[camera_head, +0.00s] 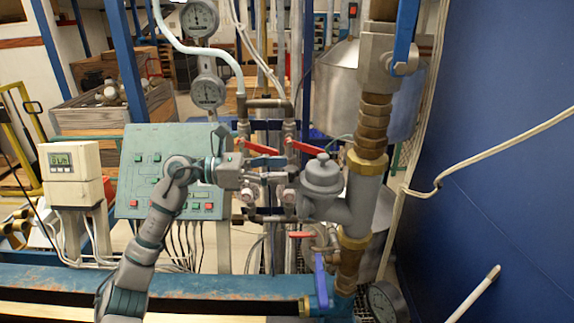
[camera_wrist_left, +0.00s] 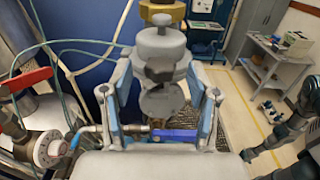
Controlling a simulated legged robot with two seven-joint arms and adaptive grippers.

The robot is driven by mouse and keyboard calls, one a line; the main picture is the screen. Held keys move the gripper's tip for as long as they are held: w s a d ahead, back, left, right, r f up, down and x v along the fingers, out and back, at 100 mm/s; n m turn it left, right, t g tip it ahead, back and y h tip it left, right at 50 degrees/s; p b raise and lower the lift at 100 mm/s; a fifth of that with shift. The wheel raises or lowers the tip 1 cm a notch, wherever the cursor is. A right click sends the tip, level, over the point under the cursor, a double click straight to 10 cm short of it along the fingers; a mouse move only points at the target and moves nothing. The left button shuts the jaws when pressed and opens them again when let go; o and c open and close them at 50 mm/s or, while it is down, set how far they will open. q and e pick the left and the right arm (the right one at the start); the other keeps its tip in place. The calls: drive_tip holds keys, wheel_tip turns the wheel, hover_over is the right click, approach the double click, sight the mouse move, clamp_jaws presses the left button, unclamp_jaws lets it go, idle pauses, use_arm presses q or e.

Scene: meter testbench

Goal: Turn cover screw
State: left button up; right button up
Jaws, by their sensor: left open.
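The grey meter body (camera_head: 322,178) with its round cap sits on the slanted pipe, right of centre in the head view. In the left wrist view the meter (camera_wrist_left: 160,45) is straight ahead. A dark screw-like piece (camera_wrist_left: 160,70) shows on its near side, above a round grey cover flap (camera_wrist_left: 162,100). My left gripper (camera_head: 280,178) reaches in from the left, just left of the meter. In the wrist view its two blue-grey fingers (camera_wrist_left: 160,112) stand wide apart, one on each side of the flap. I cannot tell whether they touch it.
Red-handled valves (camera_head: 305,147) and pipes crowd the space around my left gripper. A green control box (camera_head: 160,165) stands to the left. A blue valve handle (camera_head: 321,280) is below the meter. A blue wall (camera_head: 500,130) closes the right side.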

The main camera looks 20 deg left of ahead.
use_arm(q)
drive_tip(key=shift+x, duration=0.9)
drive_tip(key=shift+a, duration=0.15)
clamp_jaws()
